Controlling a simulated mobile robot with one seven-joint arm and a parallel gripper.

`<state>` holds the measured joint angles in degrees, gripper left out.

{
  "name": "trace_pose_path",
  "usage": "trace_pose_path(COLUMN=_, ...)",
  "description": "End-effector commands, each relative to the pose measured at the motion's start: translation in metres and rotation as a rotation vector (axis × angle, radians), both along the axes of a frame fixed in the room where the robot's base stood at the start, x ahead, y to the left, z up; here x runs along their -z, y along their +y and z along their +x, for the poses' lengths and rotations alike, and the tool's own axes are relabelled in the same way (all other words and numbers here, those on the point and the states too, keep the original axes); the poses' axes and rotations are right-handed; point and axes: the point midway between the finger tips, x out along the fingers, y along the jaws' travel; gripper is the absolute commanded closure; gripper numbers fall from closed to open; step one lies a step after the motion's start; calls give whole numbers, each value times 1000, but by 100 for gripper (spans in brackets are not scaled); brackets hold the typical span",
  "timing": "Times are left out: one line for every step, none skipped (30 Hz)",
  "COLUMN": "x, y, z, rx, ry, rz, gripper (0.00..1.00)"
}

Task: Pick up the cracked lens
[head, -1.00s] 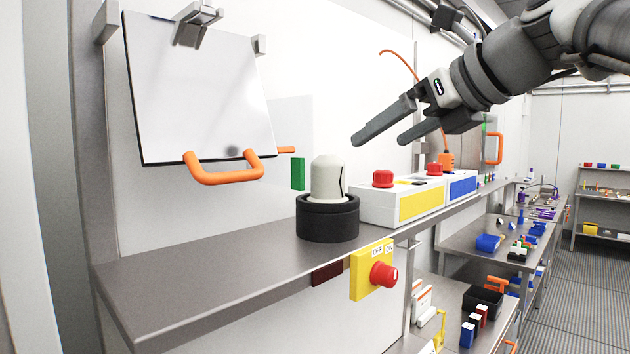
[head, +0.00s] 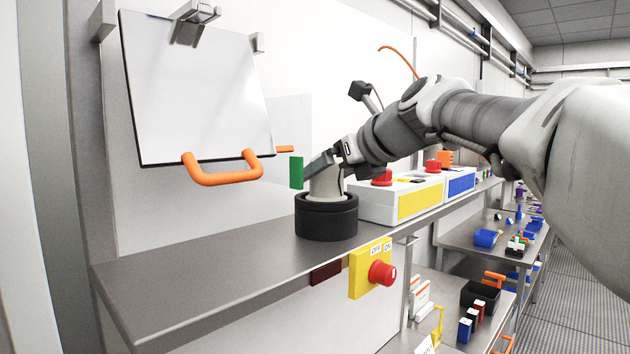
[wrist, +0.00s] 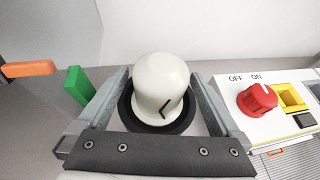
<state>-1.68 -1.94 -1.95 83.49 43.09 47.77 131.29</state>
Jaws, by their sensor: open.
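The cracked lens (head: 326,188) is a white dome with a dark crack mark, standing upright in a round black base (head: 327,218) on the steel shelf. In the wrist view the lens (wrist: 160,88) sits between the two fingers, with its crack mark facing the camera and the black base ring (wrist: 128,112) around its foot. My gripper (head: 324,172) is open around the lens, one finger on each side. In the wrist view gaps show between the lens and the fingers of my gripper (wrist: 161,95). In the head view the gripper hides the top of the lens.
A white box with a red knob and yellow panel (head: 419,203) stands close to the right of the base. A green block (head: 296,172) is just left of the gripper. A panel with an orange handle (head: 222,178) hangs at the left. The shelf's front left (head: 200,285) is clear.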

Motion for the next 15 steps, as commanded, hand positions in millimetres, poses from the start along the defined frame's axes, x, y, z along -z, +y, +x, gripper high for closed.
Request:
trace_pose_path(x=1, y=2, z=3, rx=-1, ry=1, rz=0, gripper=0)
trace_pose_path(x=2, y=3, z=3, rx=-1, ry=0, rz=0, gripper=0)
trace_pose_path(x=2, y=3, z=4, rx=0, ry=-1, rz=-1, gripper=0)
trace_pose_path(x=2, y=3, z=4, rx=0, ry=-1, rz=0, gripper=0)
trace_pose_path(x=2, y=3, z=4, rx=0, ry=-1, rz=0, gripper=0)
trace_pose_path(x=2, y=3, z=4, rx=0, ry=-1, rz=0, gripper=0)
trace_pose_path(x=2, y=3, z=4, rx=0, ry=-1, rz=0, gripper=0)
trace_pose_path(x=2, y=3, z=4, rx=0, ry=-1, rz=0, gripper=0)
trace_pose_path(x=2, y=3, z=4, rx=0, ry=-1, rz=0, gripper=4)
trace_pose_path(x=2, y=3, z=4, rx=0, ry=-1, rz=0, gripper=9)
trace_pose_path(x=2, y=3, z=4, rx=0, ry=-1, rz=0, gripper=14)
trace_pose_path(x=2, y=3, z=4, rx=0, ry=-1, rz=0, gripper=22)
trace_pose_path(x=2, y=3, z=4, rx=0, ry=-1, rz=1, gripper=27)
trace_pose_path(x=2, y=3, z=4, rx=0, ry=-1, rz=1, gripper=32)
trace_pose_path(x=2, y=3, z=4, rx=0, ry=-1, rz=1, gripper=40)
